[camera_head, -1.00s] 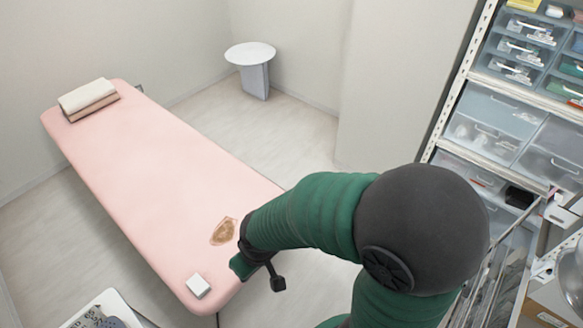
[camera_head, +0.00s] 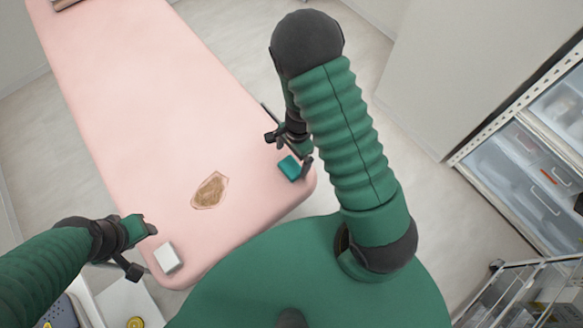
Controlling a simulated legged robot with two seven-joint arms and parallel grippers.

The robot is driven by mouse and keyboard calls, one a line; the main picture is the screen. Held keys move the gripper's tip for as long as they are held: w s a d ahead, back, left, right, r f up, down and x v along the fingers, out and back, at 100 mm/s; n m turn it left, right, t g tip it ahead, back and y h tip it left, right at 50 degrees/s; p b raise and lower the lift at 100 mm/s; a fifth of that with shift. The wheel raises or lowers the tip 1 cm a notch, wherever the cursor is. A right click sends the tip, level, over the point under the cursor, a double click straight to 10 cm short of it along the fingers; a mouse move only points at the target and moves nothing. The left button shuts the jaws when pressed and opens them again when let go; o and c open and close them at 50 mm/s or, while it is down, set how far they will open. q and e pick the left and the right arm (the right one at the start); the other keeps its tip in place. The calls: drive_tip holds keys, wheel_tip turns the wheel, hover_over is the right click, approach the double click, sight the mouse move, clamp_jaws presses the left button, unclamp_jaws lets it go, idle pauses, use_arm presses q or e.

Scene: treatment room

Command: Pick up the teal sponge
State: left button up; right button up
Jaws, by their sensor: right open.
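The teal sponge (camera_head: 289,168) lies on the pink treatment bed (camera_head: 130,100), near its rounded right edge. My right gripper (camera_head: 289,153) is open above and around the sponge, with one finger to its upper left and the other at its right side. The sponge shows between the fingers; I cannot tell whether they touch it. My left gripper (camera_head: 143,250) is open and empty at the bed's lower left edge, just left of a white block (camera_head: 167,258).
A brown patch (camera_head: 210,190) lies on the bed between the grippers. A white surface with a yellow round item (camera_head: 135,322) and a grey basket (camera_head: 60,313) is at lower left. Shelving with drawers (camera_head: 520,170) stands at right. The bed's middle is clear.

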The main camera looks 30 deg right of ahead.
sight(293, 165)
drive_tip(key=shift+a+f+b, duration=0.2)
drive_tip(key=shift+a+f, duration=0.05)
drive_tip(key=shift+f, duration=0.35)
drive_tip(key=shift+a+f+b, duration=0.15)
drive_tip(key=shift+a+f, duration=0.05)
drive_tip(key=shift+f, duration=0.35)
drive_tip(key=f, duration=0.2)
drive_tip(key=d+f+b, duration=0.1)
drive_tip(key=shift+d+f, duration=0.15)
drive_tip(key=shift+f, duration=0.25)
drive_tip(key=shift+d, duration=0.1)
drive_tip(key=shift+a+r, duration=0.2)
drive_tip(key=shift+a, duration=0.3)
drive_tip(key=c, duration=0.4)
drive_tip(key=shift+a, duration=0.25)
drive_tip(key=c, duration=0.5)
drive_tip(key=shift+d, duration=0.3)
drive_tip(key=c, duration=0.5)
use_arm(q)
drive_tip(key=shift+s+f, duration=0.1)
drive_tip(key=shift+f, duration=0.7)
use_arm(e)
drive_tip(key=shift+d, duration=0.1)
